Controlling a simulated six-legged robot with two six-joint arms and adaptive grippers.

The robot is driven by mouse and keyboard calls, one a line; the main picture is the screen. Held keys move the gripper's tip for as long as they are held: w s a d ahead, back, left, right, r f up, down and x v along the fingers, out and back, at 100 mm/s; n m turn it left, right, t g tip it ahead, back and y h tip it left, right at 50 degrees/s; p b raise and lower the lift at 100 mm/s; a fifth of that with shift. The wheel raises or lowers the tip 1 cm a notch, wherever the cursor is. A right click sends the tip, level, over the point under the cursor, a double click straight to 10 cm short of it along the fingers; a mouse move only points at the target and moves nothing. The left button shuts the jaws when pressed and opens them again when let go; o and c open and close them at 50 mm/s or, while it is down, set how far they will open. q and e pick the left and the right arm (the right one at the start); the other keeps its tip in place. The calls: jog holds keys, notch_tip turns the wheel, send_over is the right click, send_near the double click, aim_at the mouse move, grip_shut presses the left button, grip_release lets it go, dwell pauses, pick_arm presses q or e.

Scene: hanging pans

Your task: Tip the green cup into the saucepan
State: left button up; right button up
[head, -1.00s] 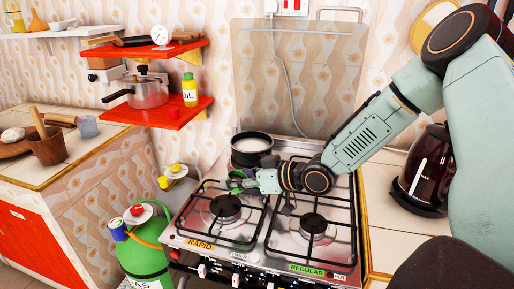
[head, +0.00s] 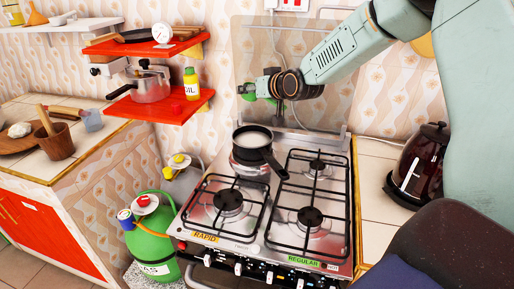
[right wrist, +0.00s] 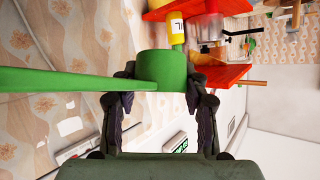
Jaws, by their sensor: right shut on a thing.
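The green cup (right wrist: 163,68) is between the two fingers of my right gripper (right wrist: 160,90) in the right wrist view; its long green handle stretches to the left edge. In the head view my right gripper (head: 262,86) is shut on the cup (head: 247,92), partly hidden by the fingers, high above the stove in front of the glass lid. The black saucepan (head: 243,148) stands on the back left burner, below the gripper, with white stuff inside and its handle towards the front right. My left gripper is not in view.
The gas stove (head: 260,225) has bare burners in front and at back right. Its raised glass lid (head: 325,90) stands behind. Red shelves (head: 165,112) with a pressure cooker (head: 150,84) and yellow bottle (head: 191,84) are to the left. A dark kettle (head: 420,165) stands at right.

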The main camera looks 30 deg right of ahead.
jog(key=shift+a+f+b, duration=0.15)
jog(key=shift+f+b, duration=0.9)
jog(key=shift+f, duration=0.25)
notch_tip(320, 180, down, 7)
jog(key=b, duration=0.6)
jog(key=shift+f, duration=0.15)
